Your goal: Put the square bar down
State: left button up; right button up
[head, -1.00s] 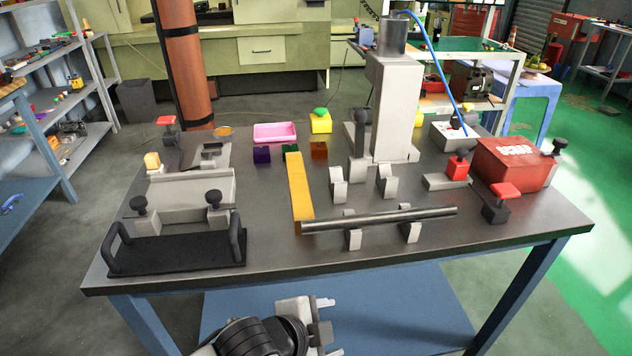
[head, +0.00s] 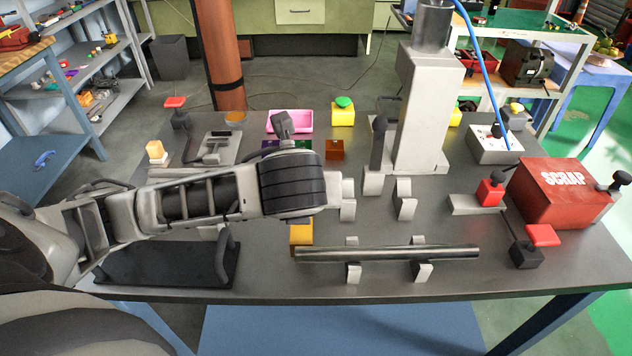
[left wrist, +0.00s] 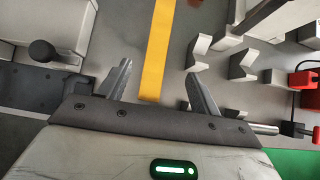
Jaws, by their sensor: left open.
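A long grey metal bar (head: 385,253) lies across two small V-blocks near the front of the cart top in the head view. My right gripper is not in view.
More V-blocks (head: 404,199) stand behind the bar. A tall grey column (head: 425,105) rises behind them. A red scrap box (head: 565,190) and red-topped clamps stand at right. A black handled tray (head: 165,265) lies front left, partly under my arm. A pink bin (head: 290,121) is farther back.

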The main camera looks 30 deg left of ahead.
pick_arm(q)
jog(key=x, duration=0.5)
jog(key=shift+s+a+f, duration=0.15)
jog(key=shift+s, duration=0.05)
jog(key=x, duration=0.4)
jog(key=shift+w, duration=0.1)
jog(key=shift+w+a+f, duration=0.15)
jog(key=shift+w+f, duration=0.05)
jog(key=shift+w, duration=0.1)
jog(key=x, duration=0.4)
jog(key=shift+w+a+r, duration=0.15)
jog(key=shift+w+a, duration=0.05)
jog(key=shift+w, duration=0.2)
jog(key=shift+w+f, duration=0.15)
jog(key=shift+f, duration=0.05)
jog(key=shift+a, duration=0.1)
grip_shut()
jog(key=shift+w+r, duration=0.15)
jog(key=shift+r, duration=0.05)
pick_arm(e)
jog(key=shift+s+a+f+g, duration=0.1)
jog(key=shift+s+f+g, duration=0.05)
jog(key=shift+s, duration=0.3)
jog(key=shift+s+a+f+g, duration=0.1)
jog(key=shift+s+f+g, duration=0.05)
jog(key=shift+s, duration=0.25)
